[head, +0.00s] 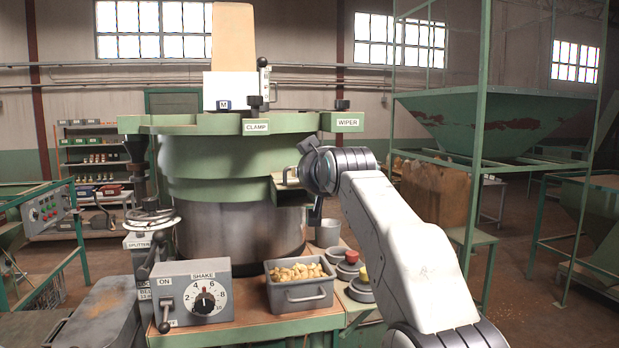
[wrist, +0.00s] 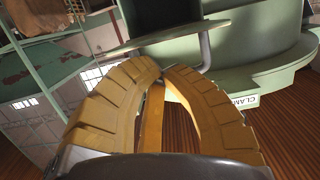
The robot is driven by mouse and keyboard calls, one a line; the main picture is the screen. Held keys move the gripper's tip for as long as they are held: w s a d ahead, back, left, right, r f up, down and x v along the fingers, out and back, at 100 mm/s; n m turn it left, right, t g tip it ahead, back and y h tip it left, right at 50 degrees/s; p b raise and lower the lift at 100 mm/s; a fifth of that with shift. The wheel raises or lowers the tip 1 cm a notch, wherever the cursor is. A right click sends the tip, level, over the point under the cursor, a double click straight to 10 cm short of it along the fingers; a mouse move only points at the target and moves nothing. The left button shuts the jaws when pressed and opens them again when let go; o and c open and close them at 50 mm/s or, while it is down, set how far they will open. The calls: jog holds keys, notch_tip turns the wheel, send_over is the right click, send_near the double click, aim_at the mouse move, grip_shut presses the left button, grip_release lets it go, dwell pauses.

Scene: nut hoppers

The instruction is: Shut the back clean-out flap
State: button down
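A green box-like outlet (head: 291,190) juts from the right side of the green and grey drum machine (head: 225,165). A pale bent handle shows at its top, beside my gripper (head: 312,178). In the wrist view, a flat green plate (wrist: 165,42) with a grey bent rod (wrist: 206,50) lies beyond my fingers (wrist: 164,71). The tan fingers curve together with their tips almost meeting, and nothing shows held between them. I cannot tell whether the tips touch the plate or rod. No flap is labelled back, and my arm hides part of the machine's right side.
A metal bin of nuts (head: 300,287) and a shake control box (head: 192,292) stand on the front bench. A green frame post (head: 480,140) and hopper (head: 490,118) stand to the right.

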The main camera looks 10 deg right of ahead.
jog(key=shift+f, duration=0.45)
jog(key=shift+f+b, duration=0.2)
jog(key=shift+b, duration=0.2)
